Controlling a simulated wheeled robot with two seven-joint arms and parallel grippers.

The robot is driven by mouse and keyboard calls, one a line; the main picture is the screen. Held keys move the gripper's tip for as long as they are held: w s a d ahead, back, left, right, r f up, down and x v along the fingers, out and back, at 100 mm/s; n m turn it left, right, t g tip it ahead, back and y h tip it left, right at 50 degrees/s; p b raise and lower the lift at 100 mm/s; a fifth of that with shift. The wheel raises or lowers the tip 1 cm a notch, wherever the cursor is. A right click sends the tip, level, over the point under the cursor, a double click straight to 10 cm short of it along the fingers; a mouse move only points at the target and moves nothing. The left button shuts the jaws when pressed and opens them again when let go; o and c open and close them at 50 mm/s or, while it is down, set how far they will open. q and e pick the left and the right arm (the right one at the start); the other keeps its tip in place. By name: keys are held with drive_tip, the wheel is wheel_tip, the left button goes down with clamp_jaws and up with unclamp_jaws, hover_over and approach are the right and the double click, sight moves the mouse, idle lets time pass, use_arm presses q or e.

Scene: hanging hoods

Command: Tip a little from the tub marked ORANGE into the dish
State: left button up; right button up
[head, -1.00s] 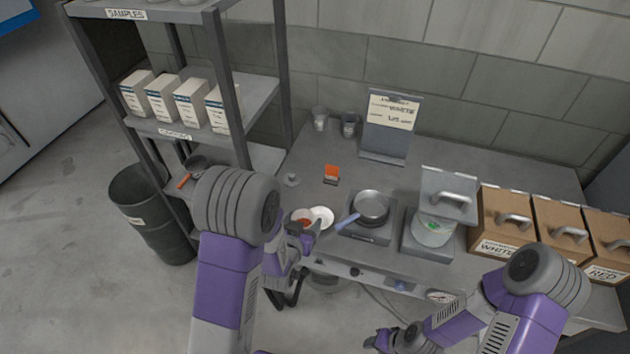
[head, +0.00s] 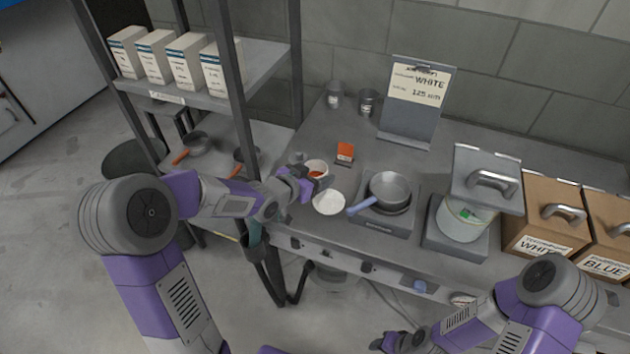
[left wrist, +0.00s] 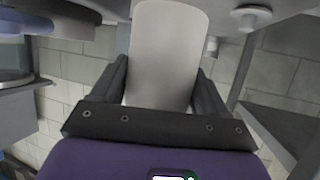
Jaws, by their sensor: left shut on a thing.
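My left gripper (head: 310,184) is shut on a small white tub (head: 316,168) with orange contents. The tub is just behind the white dish (head: 328,202), near the bench's left end. No marking on the tub can be read. The dish looks empty from here. In the left wrist view the pale tub (left wrist: 165,55) fills the space between the dark fingers, and its contents are hidden. My right gripper (head: 388,342) is low at the bottom edge of the head view, in front of the bench, and its jaws are too small to judge.
A pan (head: 389,190) with a blue handle sits on a burner right of the dish. A lidded container (head: 462,218) stands on a scale farther right, then brown bins (head: 543,215). A shelf rack (head: 232,100) is left.

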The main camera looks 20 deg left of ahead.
use_arm(q)
drive_tip(key=shift+w+f+m+b, duration=0.1)
drive_tip(key=shift+m+b, duration=0.2)
drive_tip(key=shift+b, duration=0.3)
drive_tip(key=shift+f+m+y+b, duration=0.3)
drive_tip(key=shift+m+y+b, duration=0.15)
drive_tip(key=shift+b, duration=0.65)
drive_tip(key=m+y+p, duration=0.1)
drive_tip(key=p, duration=0.3)
drive_tip(key=f+m+y+p, duration=0.1)
drive_tip(key=m+y+p, duration=0.1)
drive_tip(key=p, duration=0.2)
drive_tip(key=m+g+y+p, duration=0.1)
drive_tip(key=y+p, duration=0.1)
drive_tip(key=p, duration=0.2)
drive_tip(key=shift+a+f+m, duration=0.15)
drive_tip(key=shift+f+m, duration=0.1)
drive_tip(key=shift+f, duration=0.05)
drive_tip(key=shift+f+m+y+p, duration=0.45)
drive_tip(key=shift+m+y+p, duration=0.35)
drive_tip(key=shift+y+p, duration=0.2)
